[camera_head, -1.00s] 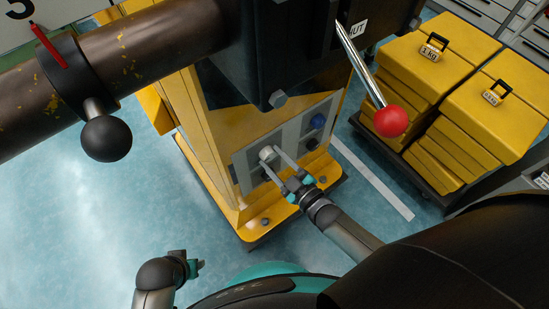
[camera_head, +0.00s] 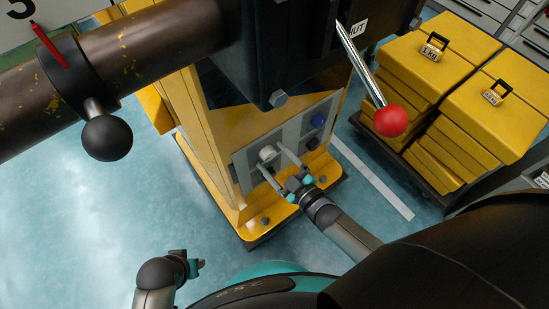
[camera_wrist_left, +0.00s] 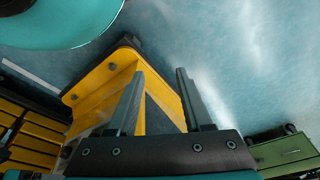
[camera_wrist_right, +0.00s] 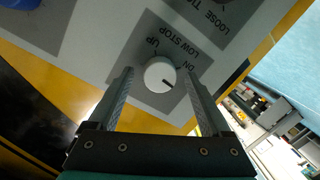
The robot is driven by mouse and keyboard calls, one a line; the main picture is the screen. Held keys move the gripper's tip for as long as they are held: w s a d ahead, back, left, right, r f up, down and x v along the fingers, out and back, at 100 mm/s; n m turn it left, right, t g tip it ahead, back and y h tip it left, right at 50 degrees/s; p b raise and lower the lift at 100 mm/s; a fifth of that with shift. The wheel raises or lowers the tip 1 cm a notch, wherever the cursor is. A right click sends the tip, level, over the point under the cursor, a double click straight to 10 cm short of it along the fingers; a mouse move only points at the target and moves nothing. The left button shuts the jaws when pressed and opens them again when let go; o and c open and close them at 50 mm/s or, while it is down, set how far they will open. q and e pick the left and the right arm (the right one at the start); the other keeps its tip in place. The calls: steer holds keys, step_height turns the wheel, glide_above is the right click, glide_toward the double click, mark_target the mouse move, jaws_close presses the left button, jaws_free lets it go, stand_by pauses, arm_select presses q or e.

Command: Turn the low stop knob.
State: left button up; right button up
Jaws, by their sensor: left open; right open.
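The low stop knob (camera_wrist_right: 160,74) is a white round knob with a dark pointer mark. It sits on a grey square labelled LOW STOP, UP and DN in the right wrist view, its mark toward the DN side. It also shows on the panel in the head view (camera_head: 267,154). My right gripper (camera_wrist_right: 160,88) is open, its fingers on either side of the knob with gaps visible; depth to the knob is hard to judge. It shows in the head view (camera_head: 272,159) in front of the panel. My left gripper (camera_wrist_left: 158,75) is open and empty, away from the panel.
The panel (camera_head: 243,171) is on a yellow pedestal (camera_head: 222,187). A blue knob (camera_head: 318,121) sits farther right on it. A red-ball lever (camera_head: 390,121) and a black-ball handle (camera_head: 106,138) stick out above. Yellow weights (camera_head: 490,117) stand at right. Floor at left is clear.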

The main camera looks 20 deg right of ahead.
steer(key=shift+s, duration=0.1)
steer(key=shift+s+d+r, duration=0.1)
steer(key=shift+s+d, duration=0.05)
steer(key=shift+s, duration=0.05)
arm_select(q)
steer(key=s+a+f+p, duration=0.3)
steer(key=s+f, duration=0.1)
steer(key=f, duration=0.2)
steer(key=shift+f+p, duration=0.3)
steer(key=shift+p, duration=0.1)
arm_select(e)
steer(key=v, duration=1.4)
steer(key=shift+s+d, duration=0.15)
steer(key=shift+s, duration=0.1)
